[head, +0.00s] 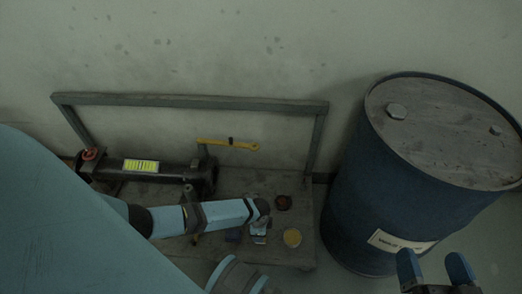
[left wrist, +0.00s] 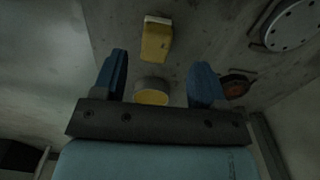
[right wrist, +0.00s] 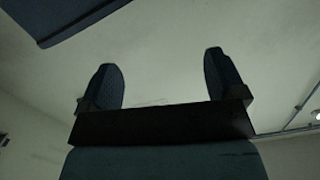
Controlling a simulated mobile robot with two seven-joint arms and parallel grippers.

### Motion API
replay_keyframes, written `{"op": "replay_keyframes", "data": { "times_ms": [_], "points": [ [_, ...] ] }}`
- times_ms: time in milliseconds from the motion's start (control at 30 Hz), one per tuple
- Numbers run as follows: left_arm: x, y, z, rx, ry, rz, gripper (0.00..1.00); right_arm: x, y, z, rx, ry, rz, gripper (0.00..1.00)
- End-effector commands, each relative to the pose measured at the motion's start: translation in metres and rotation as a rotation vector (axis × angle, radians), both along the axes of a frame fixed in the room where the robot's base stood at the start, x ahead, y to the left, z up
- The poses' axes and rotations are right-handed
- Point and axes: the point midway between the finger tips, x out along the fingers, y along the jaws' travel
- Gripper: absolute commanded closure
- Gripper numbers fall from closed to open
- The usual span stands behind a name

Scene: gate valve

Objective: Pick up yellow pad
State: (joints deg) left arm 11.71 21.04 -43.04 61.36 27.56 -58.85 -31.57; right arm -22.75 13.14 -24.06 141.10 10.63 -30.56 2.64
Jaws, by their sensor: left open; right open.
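A yellow block-shaped pad (left wrist: 156,40) with a pale end shows in the left wrist view, beyond my left fingertips. I cannot make it out surely in the head view, where my left arm covers part of the platform. My left gripper (left wrist: 158,65) is open and empty, with the pad apart from its fingers. My right gripper (head: 435,265) is open and empty at the lower right of the head view, in front of the blue drum. Its fingers also show in the right wrist view (right wrist: 161,62), with nothing between them.
A round yellow-topped item (head: 292,238) and a dark red round part (head: 283,202) sit on the platform (head: 240,182). A yellow wrench-like tool (head: 228,145) lies behind. A dark pipe (head: 165,170) is at left. A large blue drum (head: 365,215) stands at right.

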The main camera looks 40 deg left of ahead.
Motion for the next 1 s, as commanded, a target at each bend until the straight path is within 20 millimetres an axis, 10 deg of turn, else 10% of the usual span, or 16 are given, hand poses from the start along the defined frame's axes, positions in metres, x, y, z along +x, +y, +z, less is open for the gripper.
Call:
{"op": "replay_keyframes", "data": {
  "times_ms": [767, 1000],
  "points": [
    [-0.001, -0.008, -0.057, 0.0, -0.001, 0.0, 0.34, 0.021, -0.013, 0.002, -0.146, -0.238, -0.008, 0.11],
    [-0.001, -0.008, -0.057, 0.0, -0.001, 0.0, 0.82, 0.021, -0.013, 0.002, -0.144, -0.237, -0.008, 0.11]
  ]
}}
